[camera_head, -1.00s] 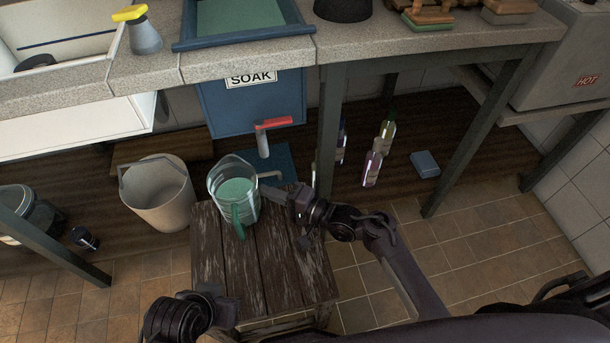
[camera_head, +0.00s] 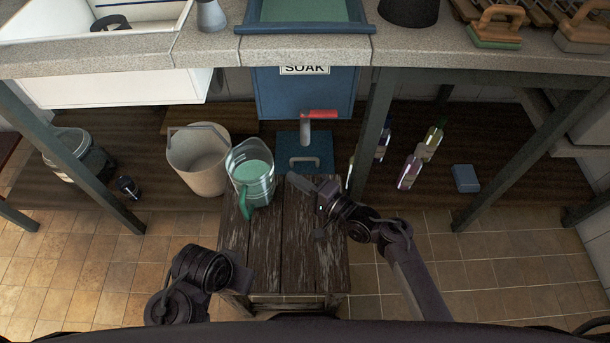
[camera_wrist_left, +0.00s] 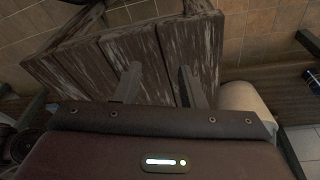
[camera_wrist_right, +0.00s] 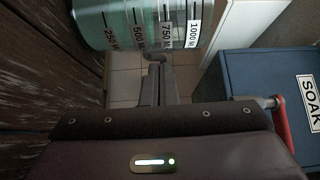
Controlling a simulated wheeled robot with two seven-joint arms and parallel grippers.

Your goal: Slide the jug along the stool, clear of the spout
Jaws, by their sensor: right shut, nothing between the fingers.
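The clear jug (camera_head: 250,176), with green liquid and a green handle, stands upright at the back left of the worn wooden stool (camera_head: 300,240). The tap (camera_head: 306,135) with a red lever comes out of the blue tank; its spout (camera_head: 298,160) is right of the jug, with a small gap in the head view. The jug's marked side fills the top of the right wrist view (camera_wrist_right: 150,25). My right gripper (camera_head: 296,181) is shut and empty, just right of the jug. My left gripper (camera_wrist_left: 160,80) is open and empty over the stool's front left.
A beige bucket (camera_head: 198,165) stands close behind and left of the jug. Bottles (camera_head: 408,172) and a blue block (camera_head: 466,178) are at the right. The stool's front and right are mostly clear.

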